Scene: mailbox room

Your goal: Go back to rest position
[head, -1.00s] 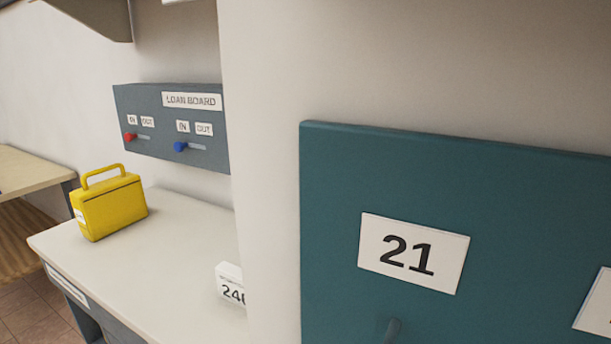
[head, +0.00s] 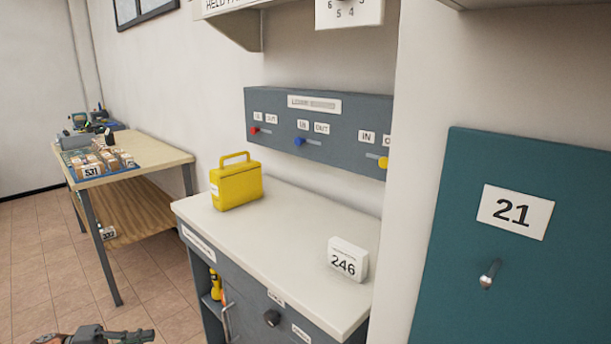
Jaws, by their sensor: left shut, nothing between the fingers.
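My left gripper (head: 142,337) shows at the bottom left edge of the head view, low over the tiled floor. It is shut and empty, and most of its arm is cut off by the frame. It is apart from the grey cabinet and the wooden table. My right gripper is not in view.
A grey cabinet with a white top (head: 285,225) carries a yellow case (head: 236,187) and a white 246 block (head: 347,260). A loan board (head: 330,125) hangs behind it. A teal door (head: 500,270) marked 21 is at right. A wooden table (head: 150,150) stands left; tiled floor (head: 150,270) is open between.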

